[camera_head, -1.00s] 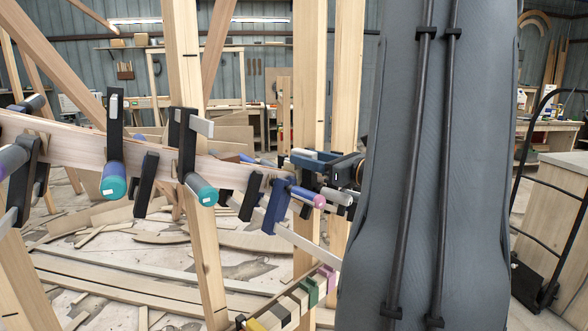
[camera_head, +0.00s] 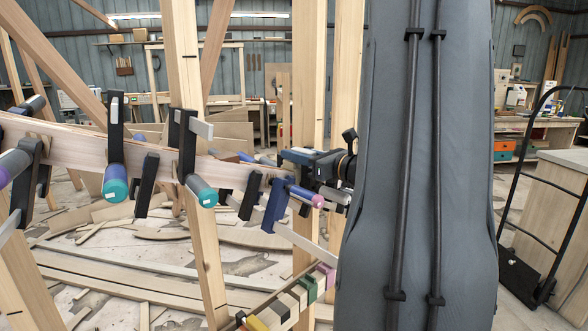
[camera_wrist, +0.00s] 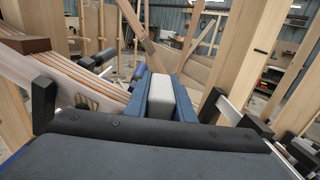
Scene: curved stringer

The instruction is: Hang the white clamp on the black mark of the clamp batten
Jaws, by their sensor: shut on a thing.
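My gripper (camera_wrist: 161,95) has blue fingers shut on a pale grey-white block, which I take as part of the white clamp (camera_wrist: 160,97). In the head view my gripper (camera_head: 298,155) is beside the middle posts, above the clamp batten, and the held part is mostly hidden. The clamp batten (camera_head: 268,303) runs low at bottom centre. It carries several coloured bands, among them yellow, black, white, green and purple. Which band is the black mark for hanging cannot be told for certain. The gripper is apart from the batten.
A curved wooden stringer (camera_head: 75,140) at left carries several clamps, including teal-handled ones (camera_head: 115,185) and a blue one (camera_head: 277,207) near my gripper. Upright posts (camera_head: 305,90) stand close by. Offcuts (camera_head: 120,275) litter the floor. A black-framed cart (camera_head: 520,275) stands right.

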